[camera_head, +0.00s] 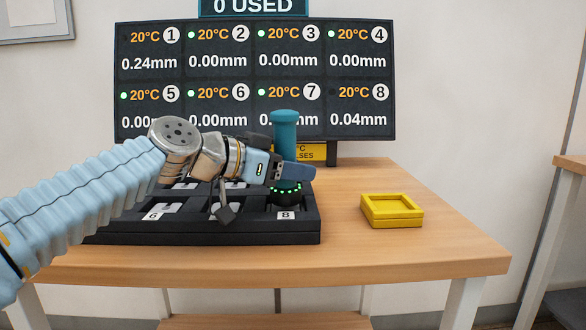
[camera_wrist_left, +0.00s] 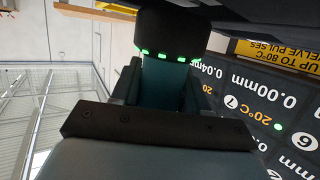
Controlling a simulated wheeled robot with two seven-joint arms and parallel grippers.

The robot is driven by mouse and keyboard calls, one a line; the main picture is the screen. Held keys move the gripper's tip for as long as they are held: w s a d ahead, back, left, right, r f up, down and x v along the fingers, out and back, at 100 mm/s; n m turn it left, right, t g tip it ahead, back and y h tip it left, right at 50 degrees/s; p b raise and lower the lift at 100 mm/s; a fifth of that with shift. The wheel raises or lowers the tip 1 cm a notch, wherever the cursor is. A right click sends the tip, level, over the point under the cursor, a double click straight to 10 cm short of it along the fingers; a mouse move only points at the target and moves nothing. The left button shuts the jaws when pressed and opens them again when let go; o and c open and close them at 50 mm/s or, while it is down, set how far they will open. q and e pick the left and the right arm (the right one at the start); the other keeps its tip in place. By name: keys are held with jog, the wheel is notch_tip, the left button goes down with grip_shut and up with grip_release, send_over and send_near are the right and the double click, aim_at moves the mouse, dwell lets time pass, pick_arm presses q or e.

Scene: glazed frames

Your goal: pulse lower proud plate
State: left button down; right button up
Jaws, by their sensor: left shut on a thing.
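A teal-handled tool (camera_head: 285,130) with a black head ringed by green lights stands upright over the slot labelled 8 (camera_head: 286,215) of a black rack (camera_head: 190,232). My left gripper (camera_head: 290,174) is shut around the tool's handle just above the head. The left wrist view shows the black head (camera_wrist_left: 170,35) and the teal handle between the fingers (camera_wrist_left: 165,85). The head hides plate 8; I cannot tell whether they touch. The display (camera_head: 255,80) reads 0.24mm for 1, 0.04mm for 8, and 0.00mm for 2, 3, 4, 6. My right gripper is not in view.
A yellow square tray (camera_head: 392,222) sits on the wooden table (camera_head: 420,255) right of the rack, with free table around it. A sign above the display reads "0 USED" (camera_head: 253,6). A yellow sign (camera_head: 313,152) stands behind the tool. My left arm covers part of the rack.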

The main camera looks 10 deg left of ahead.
aim_at(292, 141)
pick_arm(q)
jog(key=shift+w+f+b, duration=0.15)
jog(key=shift+f+b, duration=0.2)
jog(key=shift+f, duration=0.5)
dwell(0.3)
dwell(0.7)
notch_tip(292, 141, up, 6)
jog(key=p, duration=0.4)
jog(key=shift+w+a+f, duration=0.1)
jog(key=shift+w+f, duration=0.05)
jog(key=shift+r+p, duration=0.25)
jog(key=shift+p, duration=0.1)
dwell(1.1)
